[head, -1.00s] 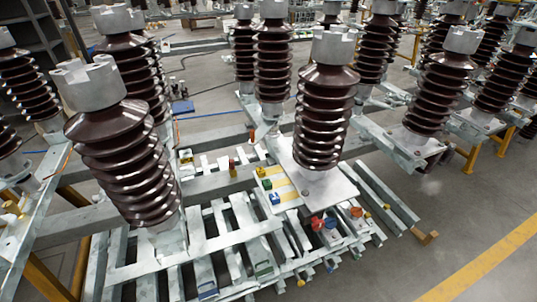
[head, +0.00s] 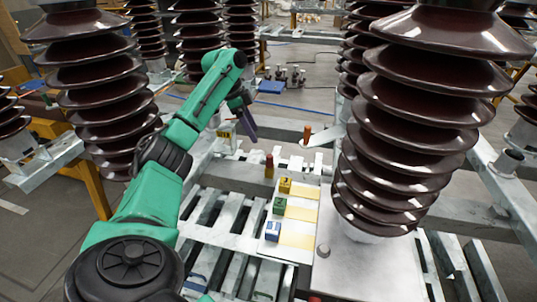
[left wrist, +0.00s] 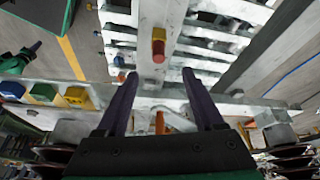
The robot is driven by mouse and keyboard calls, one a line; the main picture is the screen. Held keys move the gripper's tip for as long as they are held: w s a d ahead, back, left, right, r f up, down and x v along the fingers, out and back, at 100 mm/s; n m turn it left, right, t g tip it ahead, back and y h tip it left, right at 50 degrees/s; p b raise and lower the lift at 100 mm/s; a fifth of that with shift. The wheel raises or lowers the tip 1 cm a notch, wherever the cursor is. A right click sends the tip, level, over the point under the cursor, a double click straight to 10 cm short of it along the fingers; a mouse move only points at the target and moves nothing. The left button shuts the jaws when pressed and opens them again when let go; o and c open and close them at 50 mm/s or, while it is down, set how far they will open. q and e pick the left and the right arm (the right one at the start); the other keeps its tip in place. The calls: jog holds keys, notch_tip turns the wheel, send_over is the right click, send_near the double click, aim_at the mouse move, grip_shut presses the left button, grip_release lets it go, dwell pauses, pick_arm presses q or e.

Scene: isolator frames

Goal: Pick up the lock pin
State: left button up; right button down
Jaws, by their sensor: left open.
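Two small parts could be the lock pin; I cannot tell which. One is an orange pin (head: 307,133) standing on the frame behind the big insulator; an orange piece (left wrist: 159,122) also shows between my fingers in the left wrist view. The other is a red-and-yellow piece (head: 269,165) on the frame beam; it shows ahead of my fingertips in the left wrist view (left wrist: 159,50). My left gripper (left wrist: 160,75) is open and empty. In the head view its dark fingers (head: 243,120) hang above the beam, left of the orange pin. A dark fingertip, perhaps my right gripper (left wrist: 34,47), shows at far left.
Yellow (head: 285,185), green (head: 279,205) and blue (head: 272,231) blocks stand on a pale plate with yellow strips. A large brown ribbed insulator (head: 410,110) rises at right, another (head: 100,95) at left. Slatted metal beams lie below my left arm.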

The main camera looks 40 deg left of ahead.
pick_arm(q)
send_over(269, 156)
jog(key=s+a, duration=0.1)
jog(key=s, duration=0.1)
notch_tip(269, 156, down, 4)
jog(key=x, duration=0.2)
jog(key=a+x, duration=0.1)
jog(key=x, duration=0.5)
jog(key=shift+w+a+f, duration=0.15)
jog(key=shift+w, duration=0.1)
jog(key=c, duration=0.8)
grip_shut()
pick_arm(e)
jog(key=shift+d, duration=0.8)
